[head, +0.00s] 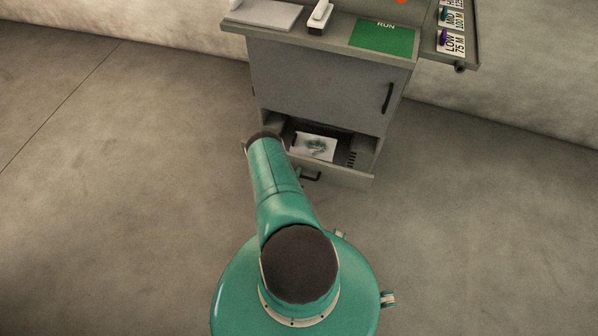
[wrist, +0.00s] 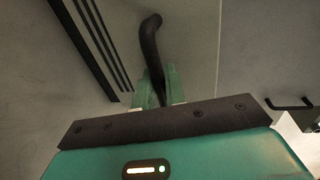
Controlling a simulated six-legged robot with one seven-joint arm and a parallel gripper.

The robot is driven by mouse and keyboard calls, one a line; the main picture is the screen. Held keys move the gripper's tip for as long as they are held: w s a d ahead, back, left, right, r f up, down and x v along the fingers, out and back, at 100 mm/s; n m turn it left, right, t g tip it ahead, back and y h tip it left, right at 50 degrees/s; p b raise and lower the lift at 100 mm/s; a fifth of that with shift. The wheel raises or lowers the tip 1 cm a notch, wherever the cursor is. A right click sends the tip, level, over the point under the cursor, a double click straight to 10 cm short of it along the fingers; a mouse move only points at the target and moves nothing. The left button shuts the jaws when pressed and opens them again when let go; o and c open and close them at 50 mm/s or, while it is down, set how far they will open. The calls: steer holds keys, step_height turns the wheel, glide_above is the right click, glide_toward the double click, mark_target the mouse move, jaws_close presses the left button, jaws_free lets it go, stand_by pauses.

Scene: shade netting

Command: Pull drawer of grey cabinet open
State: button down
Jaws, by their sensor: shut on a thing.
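The grey cabinet (head: 325,80) stands against the wall in the head view. Its low drawer (head: 345,177) is out from the cabinet front, and its inside shows, with a white sheet bearing a green picture (head: 316,147) in it. The black drawer handle (head: 313,177) is on the drawer front, just past the end of my arm. In the wrist view, my gripper (wrist: 156,92) has its green fingers shut on a black curved handle (wrist: 151,40). My arm hides the gripper almost wholly in the head view.
A closed door with a black handle (head: 387,97) is above the drawer. The cabinet top carries a green RUN mat (head: 382,38), a white-topped item (head: 320,16) and a pale slab (head: 264,13). A side shelf (head: 470,52) holds labelled cards. The concrete floor around is clear.

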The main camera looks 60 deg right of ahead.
steer(key=shift+f+v, duration=0.15)
steer(key=shift+v, duration=0.65)
steer(key=shift+f+v, duration=0.15)
steer(key=shift+v, duration=0.6)
steer(key=shift+s, duration=0.1)
steer(key=c, duration=1.5)
jaws_free()
steer(key=shift+a, duration=0.1)
steer(key=v, duration=1.4)
